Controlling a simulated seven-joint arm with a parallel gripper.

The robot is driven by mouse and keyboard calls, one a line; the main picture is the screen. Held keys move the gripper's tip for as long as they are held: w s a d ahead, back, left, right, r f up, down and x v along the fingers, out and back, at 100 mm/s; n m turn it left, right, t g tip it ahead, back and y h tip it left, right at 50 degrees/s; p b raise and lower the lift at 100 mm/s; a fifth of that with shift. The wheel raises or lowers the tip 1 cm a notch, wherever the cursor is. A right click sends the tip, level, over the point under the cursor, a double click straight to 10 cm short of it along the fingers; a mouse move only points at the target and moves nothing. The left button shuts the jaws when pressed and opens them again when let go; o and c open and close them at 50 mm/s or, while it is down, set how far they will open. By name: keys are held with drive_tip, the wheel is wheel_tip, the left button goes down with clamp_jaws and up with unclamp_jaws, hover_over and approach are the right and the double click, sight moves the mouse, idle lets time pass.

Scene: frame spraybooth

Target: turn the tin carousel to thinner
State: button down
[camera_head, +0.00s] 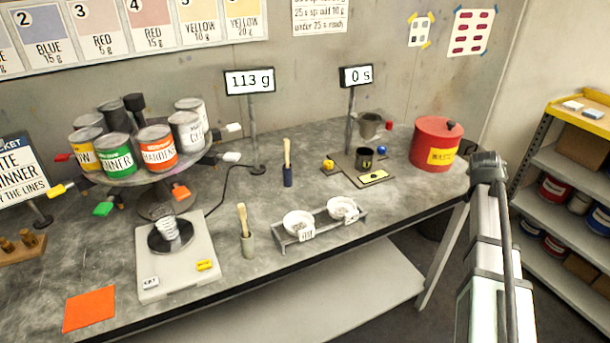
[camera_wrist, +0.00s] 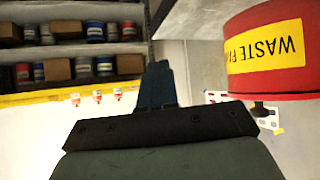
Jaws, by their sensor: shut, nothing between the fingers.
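The tin carousel (camera_head: 146,180) stands at the left of the bench, a round grey platter on a short post. It carries several tins. The green thinner tin (camera_head: 116,155) is at the front, between a yellow tin (camera_head: 83,150) and the orange hardener tin (camera_head: 158,150). Coloured handles stick out around the rim, including a green one (camera_head: 103,208) and an orange one (camera_head: 181,191). My gripper (camera_wrist: 158,84) is shut and empty in the wrist view. In the head view my arm is at the right, far from the carousel; the fingertips cannot be made out there.
A red waste tin (camera_head: 436,150) stands at the bench's right end, close to my arm; it also shows in the wrist view (camera_wrist: 270,50). A scale (camera_head: 180,275), two-dish rack (camera_head: 325,228), brush pots and display posts occupy the bench. Shelving (camera_head: 560,165) is at right.

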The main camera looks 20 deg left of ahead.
drive_tip(key=w+a+r+n+t+y, duration=0.1)
drive_tip(key=a+r+t, duration=0.1)
drive_tip(key=a+r, duration=1.1)
drive_tip(key=s+a+r+n+g+y, duration=0.15)
drive_tip(key=s+a, duration=0.35)
drive_tip(key=a, duration=0.6)
drive_tip(key=s+a+n, duration=0.2)
drive_tip(key=s+a, duration=0.2)
drive_tip(key=a, duration=0.7)
drive_tip(key=s+a+r+n+y, duration=0.15)
drive_tip(key=s+a, duration=0.35)
drive_tip(key=a, duration=0.7)
drive_tip(key=s+a+n+g+y, duration=0.15)
drive_tip(key=s+a+n, duration=0.35)
drive_tip(key=s+a, duration=1.5)
drive_tip(key=s+a+r+n+g, duration=0.15)
drive_tip(key=s+a, duration=0.25)
drive_tip(key=s, duration=0.8)
drive_tip(key=s+a+r+n, duration=0.1)
drive_tip(key=s+a+n, duration=0.15)
drive_tip(key=s, duration=1.05)
drive_tip(key=w+f, duration=0.8)
drive_tip(key=w, duration=0.1)
drive_tip(key=shift+w+d, duration=0.2)
